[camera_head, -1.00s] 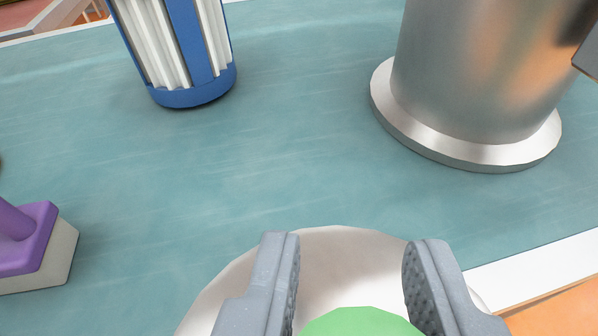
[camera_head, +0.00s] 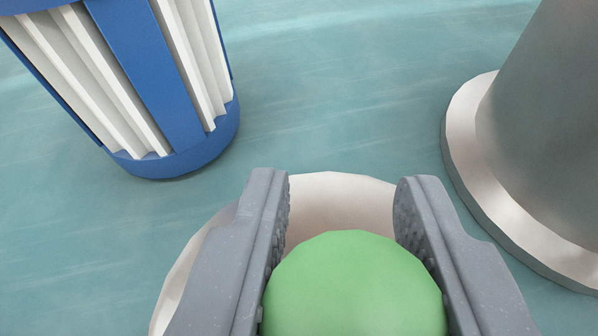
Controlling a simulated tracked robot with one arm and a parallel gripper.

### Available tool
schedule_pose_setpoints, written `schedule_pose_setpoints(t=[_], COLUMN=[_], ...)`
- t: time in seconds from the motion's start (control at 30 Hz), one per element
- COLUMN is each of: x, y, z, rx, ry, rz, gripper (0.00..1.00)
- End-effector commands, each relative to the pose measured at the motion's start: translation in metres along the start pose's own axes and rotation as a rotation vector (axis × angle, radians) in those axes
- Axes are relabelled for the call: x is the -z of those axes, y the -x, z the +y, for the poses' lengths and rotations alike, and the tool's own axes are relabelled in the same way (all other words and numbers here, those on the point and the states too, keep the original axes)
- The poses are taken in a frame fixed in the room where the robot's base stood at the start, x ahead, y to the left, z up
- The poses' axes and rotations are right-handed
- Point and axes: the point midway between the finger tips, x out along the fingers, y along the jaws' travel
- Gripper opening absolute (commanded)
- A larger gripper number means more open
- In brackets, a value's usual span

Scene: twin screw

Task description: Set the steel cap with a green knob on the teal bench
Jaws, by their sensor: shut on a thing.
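My gripper (camera_head: 341,190) is shut on the green knob (camera_head: 352,285), with one grey finger on each side of it. The steel cap (camera_head: 335,190) shows as a pale rounded rim behind and around the fingers; its lower part is cut off by the picture edge. The teal bench (camera_head: 330,95) fills the background beneath. I cannot tell whether the cap touches the bench or hangs above it.
A blue and white ribbed cylinder (camera_head: 165,85) stands on the bench at the upper left. A large steel cylinder with a wide flange (camera_head: 475,150) stands at the right, close to the cap. Bare bench lies between them.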

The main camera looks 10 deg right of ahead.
Motion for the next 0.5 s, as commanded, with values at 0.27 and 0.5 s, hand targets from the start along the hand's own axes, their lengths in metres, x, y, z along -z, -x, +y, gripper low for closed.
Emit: schedule_pose_setpoints(t=[0.27, 0.5], x=[0.003, -0.026], y=[-0.009, -0.021], z=[-0.005, -0.005], rx=[0.003, 0.002], ry=[-0.001, 0.000], rz=[0.002, 0.000], gripper=[0.00, 0.00])
